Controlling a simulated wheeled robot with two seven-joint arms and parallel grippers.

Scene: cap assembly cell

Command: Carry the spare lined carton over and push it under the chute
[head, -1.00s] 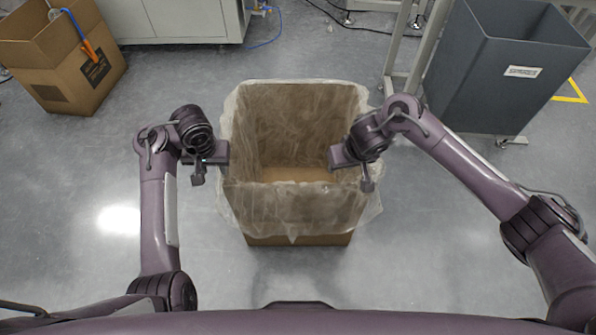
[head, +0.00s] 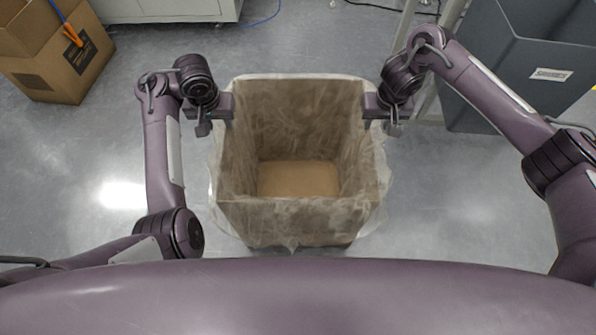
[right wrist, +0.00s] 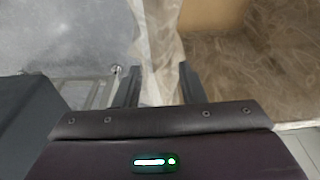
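The lined carton (head: 298,212) is a tall brown open box with a clear crinkled liner folded over its rim. It stands in the middle of the head view, and its brown bottom shows inside. My left gripper (head: 228,106) is at its left rim; its finger gap is too small to read. My right gripper (head: 373,106) is at the right rim. In the right wrist view its two fingers (right wrist: 159,85) are apart, with the liner-covered carton wall (right wrist: 158,40) between them. I cannot make out a chute.
A grey bin (head: 520,70) with a white label stands at the upper right, beside a metal frame (head: 404,25). Another brown carton (head: 60,62) stands at the upper left. A pale cabinet (head: 165,8) is at the back. The grey floor around the lined carton is clear.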

